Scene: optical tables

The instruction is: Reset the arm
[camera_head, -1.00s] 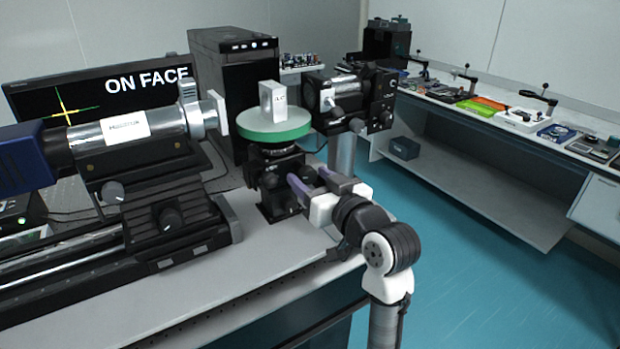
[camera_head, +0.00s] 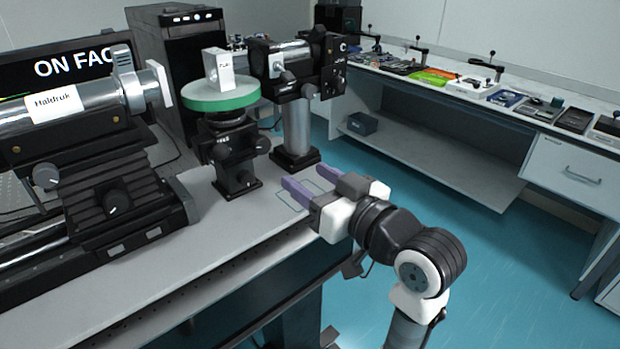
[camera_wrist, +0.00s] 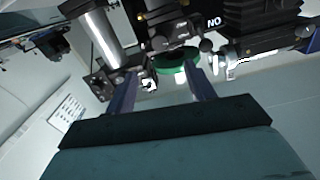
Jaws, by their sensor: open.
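My gripper (camera_head: 308,184) is open, with two purple fingers apart and nothing between them. It is over the front right edge of the near optical table (camera_head: 235,240), to the right of the stage with the green round plate (camera_head: 222,97). A small white block (camera_head: 222,70) stands on that plate. In the wrist view the fingers (camera_wrist: 162,95) show on both sides, with the green plate (camera_wrist: 175,62) beyond them. My arm reaches in from the bottom right of the head view.
A silver tube instrument marked Haldruk (camera_head: 60,106) stands on the left. A black instrument on a silver post (camera_head: 297,130) stands behind my gripper. A side bench (camera_head: 560,115) holds several tools and trays. Blue floor (camera_head: 470,240) is free at right.

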